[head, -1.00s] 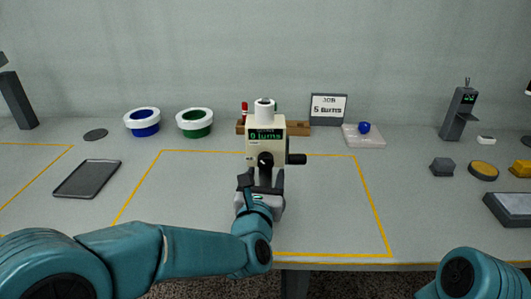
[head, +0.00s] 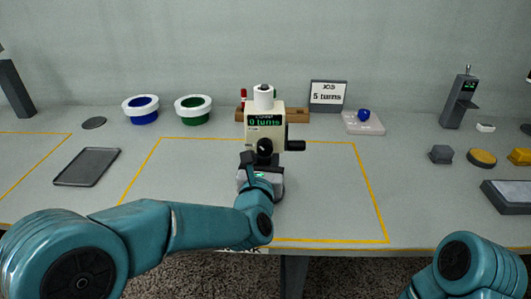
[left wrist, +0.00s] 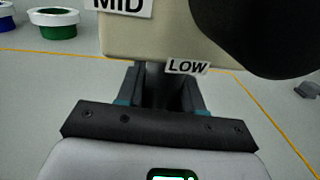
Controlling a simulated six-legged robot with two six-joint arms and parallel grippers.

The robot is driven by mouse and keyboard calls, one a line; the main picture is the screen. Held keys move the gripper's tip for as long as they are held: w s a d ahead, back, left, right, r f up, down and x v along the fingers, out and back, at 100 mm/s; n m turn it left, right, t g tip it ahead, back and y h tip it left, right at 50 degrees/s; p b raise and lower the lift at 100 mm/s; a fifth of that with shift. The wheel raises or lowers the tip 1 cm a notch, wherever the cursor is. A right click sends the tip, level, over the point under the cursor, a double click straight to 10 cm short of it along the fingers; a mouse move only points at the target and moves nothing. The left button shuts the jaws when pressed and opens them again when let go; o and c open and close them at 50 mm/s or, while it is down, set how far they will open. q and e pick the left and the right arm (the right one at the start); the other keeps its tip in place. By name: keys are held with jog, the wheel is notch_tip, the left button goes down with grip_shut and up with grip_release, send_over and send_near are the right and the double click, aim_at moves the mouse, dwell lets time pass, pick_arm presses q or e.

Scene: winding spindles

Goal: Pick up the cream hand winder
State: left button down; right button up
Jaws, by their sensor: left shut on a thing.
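The cream hand winder (head: 265,133) stands upright near the middle of the bench, with a white spool on top, a dark crank at its right side and a green display reading 0 turns. My left gripper (head: 262,159) is at its lower front, shut on the dark stem below the cream body. In the left wrist view, the fingers (left wrist: 154,88) flank this stem, under the cream body (left wrist: 150,42) with its MID and LOW labels. A black round part hides the body's right side there. Whether the winder's base touches the bench is hidden. My right gripper is out of view.
Behind the winder are a wooden rack (head: 296,115) and a sign reading 5 turns (head: 328,95). Blue (head: 141,110) and green (head: 193,110) bowls stand back left, and a tray with a blue knob (head: 363,124) back right. The yellow-outlined area beside the winder is clear.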

pick_arm(q)
notch_tip(320, 180, up, 20)
jog(key=p, duration=0.4)
send_over(265, 136)
jog(key=w, duration=0.5)
jog(key=shift+s, duration=0.15)
notch_tip(265, 136, down, 14)
jog(key=b, duration=1.5)
jog(key=shift+f+b, duration=2.4)
jog(key=shift+b, duration=0.45)
jog(key=shift+f+b, duration=0.7)
jog(key=shift+b, duration=0.1)
